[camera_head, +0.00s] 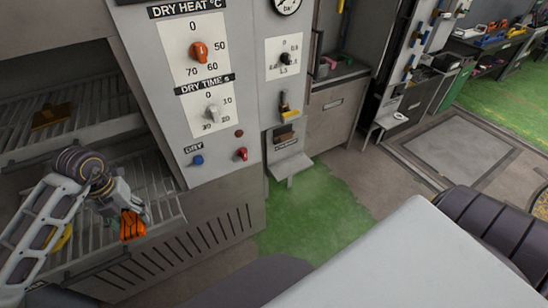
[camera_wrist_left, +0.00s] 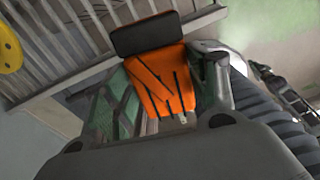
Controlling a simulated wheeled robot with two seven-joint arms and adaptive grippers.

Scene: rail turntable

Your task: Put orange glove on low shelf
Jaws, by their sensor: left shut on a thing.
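The orange glove (camera_head: 132,225) hangs from my left gripper (camera_head: 116,207) at the front edge of the low wire shelf (camera_head: 150,190). In the left wrist view the orange glove (camera_wrist_left: 160,80) has black stripes and a dark cuff, and it sits between the fingers of my left gripper (camera_wrist_left: 165,95). The left gripper is shut on it. The wire shelf (camera_wrist_left: 60,45) shows behind the glove in that view. I cannot tell whether the glove touches the shelf. My right gripper is not in view.
An upper wire shelf (camera_head: 90,105) holds a flat brown item (camera_head: 51,116). A yellow round thing (camera_wrist_left: 9,48) lies on the low shelf at left. The control panel (camera_head: 205,90) with knobs stands to the right of the shelves. A vented panel (camera_head: 190,245) is below.

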